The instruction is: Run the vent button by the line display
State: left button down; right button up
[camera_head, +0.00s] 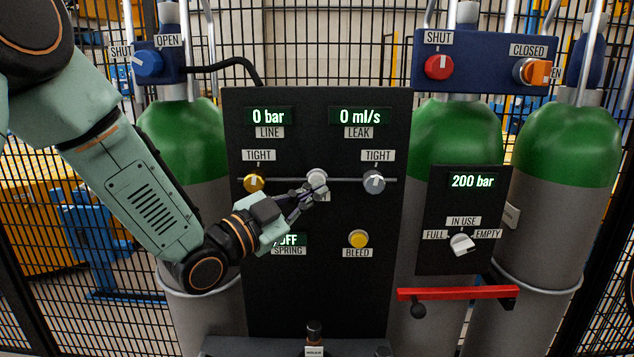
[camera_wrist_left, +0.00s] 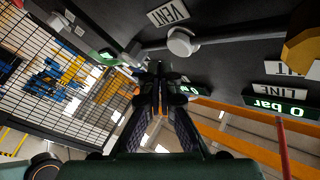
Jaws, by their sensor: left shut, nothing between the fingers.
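The vent button (camera_head: 317,177) is a round pale knob in the middle of the black panel (camera_head: 310,285), on a thin horizontal pipe. In the left wrist view the white vent button (camera_wrist_left: 182,42) shows beside its VENT label (camera_wrist_left: 168,12). The line display (camera_head: 268,116) reads 0 bar, up and left of the button; it also shows in the left wrist view (camera_wrist_left: 275,108). My left gripper (camera_head: 320,190) is shut and empty. Its tips are just below the button in the head view and partly hide the label. In the wrist view, the fingertips (camera_wrist_left: 158,70) appear apart from the button.
A brass knob (camera_head: 254,182) and a grey knob (camera_head: 374,181), both marked TIGHT, flank the button. The leak display (camera_head: 360,116) reads 0 ml/s. A yellow bleed button (camera_head: 358,239) sits lower right. Green-topped cylinders (camera_head: 455,140) stand behind the panels.

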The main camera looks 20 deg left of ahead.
pick_arm(q)
jog(key=s, duration=0.2)
jog(key=s+d, duration=0.1)
jog(key=s, duration=0.1)
dwell(0.4)
jog(key=s+a+f+n+g+y, duration=0.1)
jog(key=s+f+n+g+y, duration=0.2)
jog(key=f, duration=0.7)
jog(key=s+f+n+g+y, duration=0.15)
jog(key=s+f, duration=0.25)
jog(key=f, duration=0.5)
jog(key=s+a+f+n+g+y, duration=0.1)
jog(key=s+f+n+g+y, duration=0.2)
jog(key=f, duration=0.7)
jog(key=s+a+f+n+g+y, duration=0.1)
jog(key=s+f+n+g, duration=0.15)
jog(key=s+f, duration=0.45)
jog(key=s+a+f+n+g+b, duration=0.1)
jog(key=s+a+f+n+g, duration=0.2)
jog(key=s, duration=0.8)
jog(key=s+f+n+g+y, duration=0.1)
jog(key=s+f+g, duration=0.35)
jog(key=s, duration=0.35)
notch_tip(320, 180, down, 17)
jog(key=b, duration=1.7)
